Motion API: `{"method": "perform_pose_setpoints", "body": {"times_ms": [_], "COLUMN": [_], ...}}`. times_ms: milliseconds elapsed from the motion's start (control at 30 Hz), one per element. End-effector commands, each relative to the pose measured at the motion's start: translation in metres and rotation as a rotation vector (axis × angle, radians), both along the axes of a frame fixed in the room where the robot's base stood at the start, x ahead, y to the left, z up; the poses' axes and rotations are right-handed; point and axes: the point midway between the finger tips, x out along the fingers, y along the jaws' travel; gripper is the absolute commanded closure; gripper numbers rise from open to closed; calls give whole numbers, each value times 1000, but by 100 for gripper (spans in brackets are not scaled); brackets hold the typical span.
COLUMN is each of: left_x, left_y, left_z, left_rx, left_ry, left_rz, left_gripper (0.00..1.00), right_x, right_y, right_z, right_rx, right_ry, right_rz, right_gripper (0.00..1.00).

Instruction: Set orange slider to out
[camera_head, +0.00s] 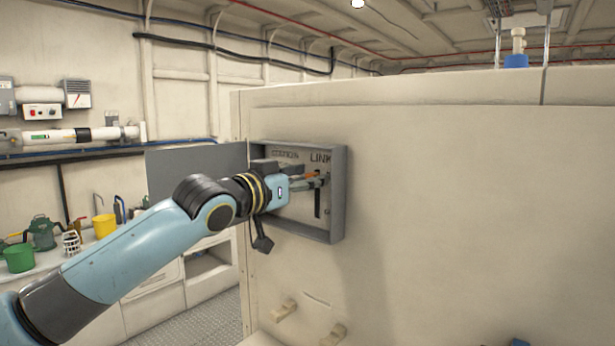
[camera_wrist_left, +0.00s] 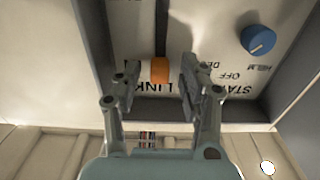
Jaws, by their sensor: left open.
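The orange slider (camera_wrist_left: 160,70) sits at the LINK end of a dark vertical slot in the wrist view, which shows the panel upside down. In the head view a bit of the slider (camera_head: 311,175) shows near the top of its slot, under the LINK label. My left gripper (camera_head: 325,180) reaches into the grey panel box (camera_head: 340,205). In the wrist view its fingers (camera_wrist_left: 158,80) are open, one on each side of the slider, with a gap on both sides. I cannot tell whether either finger touches it. My right gripper is not in view.
A blue knob (camera_wrist_left: 258,40) with OFF and HELM labels sits beside the slot on the same panel. The box's open grey door (camera_head: 190,170) stands to the left. A bench with a yellow bucket (camera_head: 104,225) and green pot (camera_head: 19,258) is at far left.

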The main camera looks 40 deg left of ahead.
Motion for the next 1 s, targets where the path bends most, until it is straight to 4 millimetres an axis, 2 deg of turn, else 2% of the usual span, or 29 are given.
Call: {"method": "perform_pose_setpoints", "body": {"times_ms": [367, 667, 1000], "left_x": [5, 5, 5], "left_y": [-1, -1, -1], "left_z": [0, 0, -1], "left_rx": [2, 2, 2], "left_ry": [0, 0, 1], "left_rz": [-1, -1, 0], "left_gripper": [59, 98, 100], "right_x": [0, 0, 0], "right_y": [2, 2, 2], "right_z": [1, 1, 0], "right_rx": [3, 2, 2], "right_ry": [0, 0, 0], "right_rz": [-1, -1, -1], "right_gripper": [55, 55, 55]}}
